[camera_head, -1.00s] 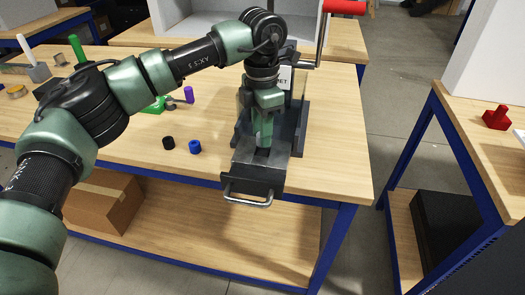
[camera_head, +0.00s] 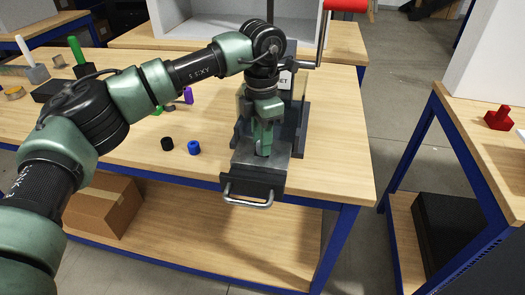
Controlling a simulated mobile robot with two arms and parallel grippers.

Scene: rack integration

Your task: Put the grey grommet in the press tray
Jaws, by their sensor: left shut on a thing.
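The press tray (camera_head: 272,164) is a dark metal drawer pulled out at the front of the press, with a metal handle (camera_head: 247,197). My left gripper (camera_head: 263,150) points down over the tray, its fingertips at or just above the tray surface. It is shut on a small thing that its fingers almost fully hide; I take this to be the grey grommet. Whether the grommet touches the tray, I cannot tell. My right gripper is not in view.
A black grommet (camera_head: 167,144) and a blue grommet (camera_head: 194,148) stand on the wooden table left of the press. A purple peg (camera_head: 188,95) is behind them. The press lever with its red handle (camera_head: 345,5) rises behind my gripper. The table's right end (camera_head: 335,165) is clear.

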